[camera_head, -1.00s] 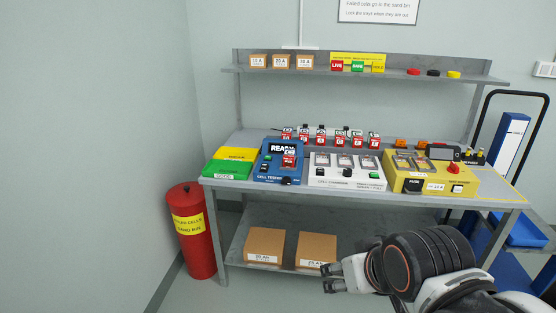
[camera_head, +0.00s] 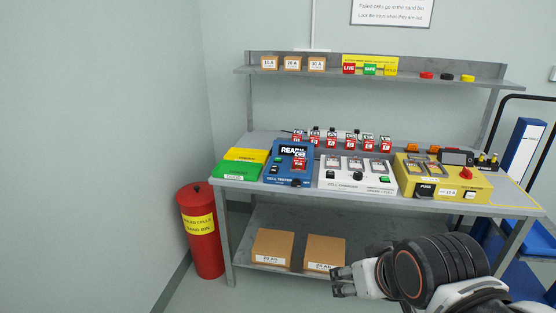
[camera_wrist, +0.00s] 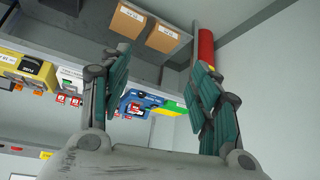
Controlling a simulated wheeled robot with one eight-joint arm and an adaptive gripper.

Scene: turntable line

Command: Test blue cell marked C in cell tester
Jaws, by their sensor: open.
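The blue cell tester (camera_head: 270,181) stands on the bench, left of the white charger, with a lit screen that seems to read READY. A red and white piece (camera_head: 299,164) shows on its top; I cannot tell whether it is a cell. A row of small cells with red and white labels (camera_head: 352,143) stands behind the tester and charger. Their letters are too small to read, and I cannot pick out a blue one marked C. My gripper (camera_head: 343,281) is open and empty, low in front of the bench. In the wrist view its spread fingers (camera_wrist: 160,65) frame the upside-down tester (camera_wrist: 133,101).
A white cell charger (camera_head: 357,183) and a yellow tester box (camera_head: 447,189) fill the bench's right. Green and yellow trays (camera_head: 238,170) lie at its left end. A red sand bin (camera_head: 201,250) stands left. Cartons (camera_head: 273,249) sit on the lower shelf. A blue trolley (camera_head: 525,150) is right.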

